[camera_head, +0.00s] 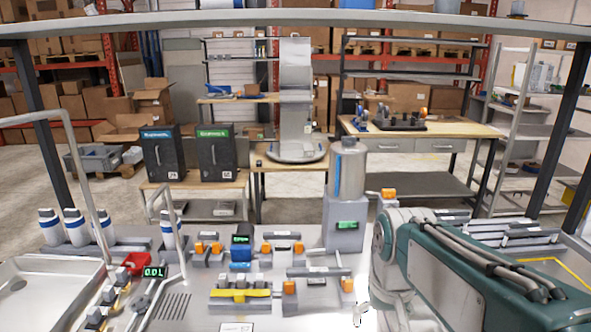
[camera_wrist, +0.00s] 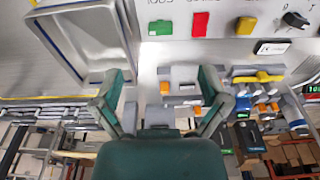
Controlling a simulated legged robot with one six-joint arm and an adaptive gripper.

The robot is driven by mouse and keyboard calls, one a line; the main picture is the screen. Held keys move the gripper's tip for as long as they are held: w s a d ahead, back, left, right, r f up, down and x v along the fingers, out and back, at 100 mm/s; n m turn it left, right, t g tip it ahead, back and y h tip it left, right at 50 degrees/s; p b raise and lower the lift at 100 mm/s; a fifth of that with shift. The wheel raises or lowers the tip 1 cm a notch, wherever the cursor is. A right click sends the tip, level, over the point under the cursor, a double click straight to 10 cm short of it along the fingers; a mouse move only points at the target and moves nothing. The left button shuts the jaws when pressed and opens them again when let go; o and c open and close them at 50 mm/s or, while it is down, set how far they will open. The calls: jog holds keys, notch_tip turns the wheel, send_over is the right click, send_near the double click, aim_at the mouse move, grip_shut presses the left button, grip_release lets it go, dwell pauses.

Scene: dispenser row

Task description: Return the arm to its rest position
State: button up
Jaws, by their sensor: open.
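My arm (camera_head: 470,262), with dark green and grey links, fills the lower right of the head view, over the right part of the dispenser bench. Its gripper end is hidden or out of frame there. In the wrist view my gripper (camera_wrist: 162,88) has two green and grey fingers spread wide apart. Nothing is between them. Behind the fingers is a grey panel (camera_wrist: 180,55) with a green, a red and a yellow block. I cannot tell the distance from the fingers to the panel.
A sink tray (camera_head: 45,290) and a curved tap pipe (camera_head: 88,170) are at left. White-capped bottles (camera_head: 75,228) stand behind it. A metal cylinder dispenser (camera_head: 347,175) stands left of my arm. Small valves and a yellow handle (camera_head: 240,294) cover the middle. An overhead beam (camera_head: 300,18) crosses above.

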jog(key=s+t, duration=0.4)
jog(key=s, duration=0.6)
jog(key=shift+s+f, duration=0.2)
jog(key=shift+s, duration=0.2)
jog(key=shift+d, duration=0.1)
dwell(0.3)
